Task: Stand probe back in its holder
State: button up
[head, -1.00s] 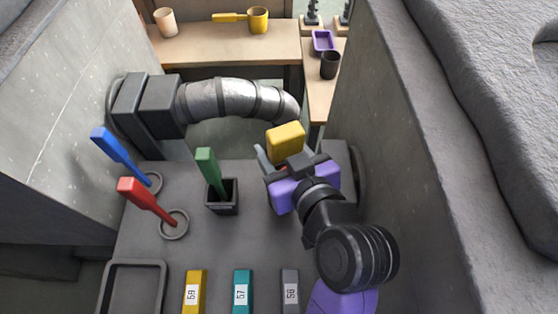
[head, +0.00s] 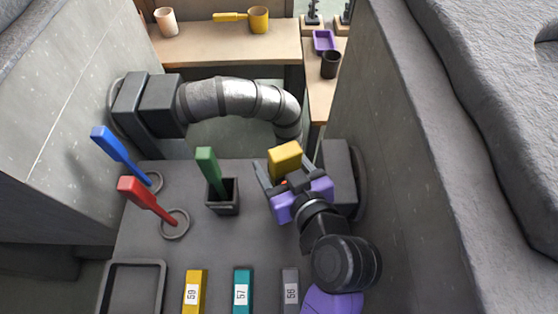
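My gripper (head: 286,178), with purple sides and grey fingers, is at the right of the bench. Its fingers stand apart on either side of a yellow block (head: 285,157). I cannot tell whether they grip it or whether it is part of the gripper. A green-handled probe (head: 208,165) stands slightly tilted in a dark square holder (head: 222,209), left of my gripper. A red-handled one (head: 140,193) leans at a round ring (head: 175,231). A blue-handled one (head: 112,148) leans at another ring (head: 158,184). Their lower ends are hard to make out.
A grey tray (head: 110,290) and yellow, teal and grey numbered blocks (head: 241,291) line the front. A silver duct (head: 235,98) crosses behind. Concrete walls (head: 425,170) bound both sides. Cups (head: 258,19) stand on far tables. Bench between the green holder and numbered blocks is clear.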

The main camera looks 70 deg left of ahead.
dwell(0.3)
jog(key=shift+r, duration=0.25)
jog(key=b+v, duration=0.1)
jog(key=v, duration=1.1)
jog(key=shift+w+f, duration=0.1)
jog(key=shift+f, duration=0.05)
